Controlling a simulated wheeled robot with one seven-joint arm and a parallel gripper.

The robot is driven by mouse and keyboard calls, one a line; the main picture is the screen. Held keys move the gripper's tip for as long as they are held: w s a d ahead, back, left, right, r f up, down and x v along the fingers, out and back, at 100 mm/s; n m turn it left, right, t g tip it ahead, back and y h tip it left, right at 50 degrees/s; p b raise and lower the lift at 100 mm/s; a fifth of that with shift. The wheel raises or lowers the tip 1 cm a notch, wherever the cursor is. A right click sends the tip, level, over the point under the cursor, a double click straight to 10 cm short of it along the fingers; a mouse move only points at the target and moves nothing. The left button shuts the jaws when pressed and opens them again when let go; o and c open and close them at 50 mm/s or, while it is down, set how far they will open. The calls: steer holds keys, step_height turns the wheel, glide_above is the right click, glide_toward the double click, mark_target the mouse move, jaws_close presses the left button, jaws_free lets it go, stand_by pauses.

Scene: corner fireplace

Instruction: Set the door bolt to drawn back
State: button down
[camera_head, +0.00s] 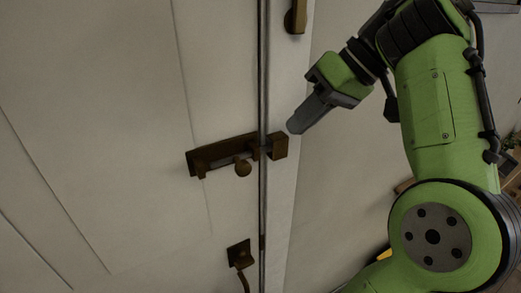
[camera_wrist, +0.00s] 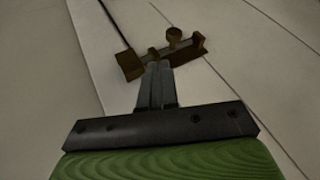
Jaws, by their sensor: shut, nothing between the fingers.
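The brown door bolt (camera_head: 222,152) is fixed to the pale door, with a round knob (camera_head: 243,168) hanging below its bar. Its brown keeper (camera_head: 280,146) sits on the frame, right of the door gap. The bar appears to span the gap into the keeper. In the wrist view the bolt plate (camera_wrist: 194,47), the knob (camera_wrist: 174,35) and the keeper (camera_wrist: 129,64) lie beyond the fingertips. My gripper (camera_head: 295,126) is shut and empty, just above and right of the keeper in the head view. It also shows in the wrist view (camera_wrist: 157,70). Contact cannot be told.
The pale door (camera_head: 100,100) fills the left of the head view and looks closed. A brown door handle (camera_head: 239,254) sits below the bolt. Another brown fitting (camera_head: 295,17) is on the frame above. Bare wall (camera_head: 335,190) lies right of the frame.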

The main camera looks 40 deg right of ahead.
mark_target(242, 165)
steer(key=b+x, duration=0.3)
steer(key=x, duration=0.7)
steer(key=shift+a, duration=0.1)
steer(key=a+b, duration=0.1)
steer(key=a, duration=0.1)
steer(key=w+a+b, duration=0.1)
steer(key=shift+a+f+b, duration=0.2)
steer(key=shift+a+b, duration=0.15)
steer(key=shift+a, duration=0.05)
steer(key=shift+r, duration=0.1)
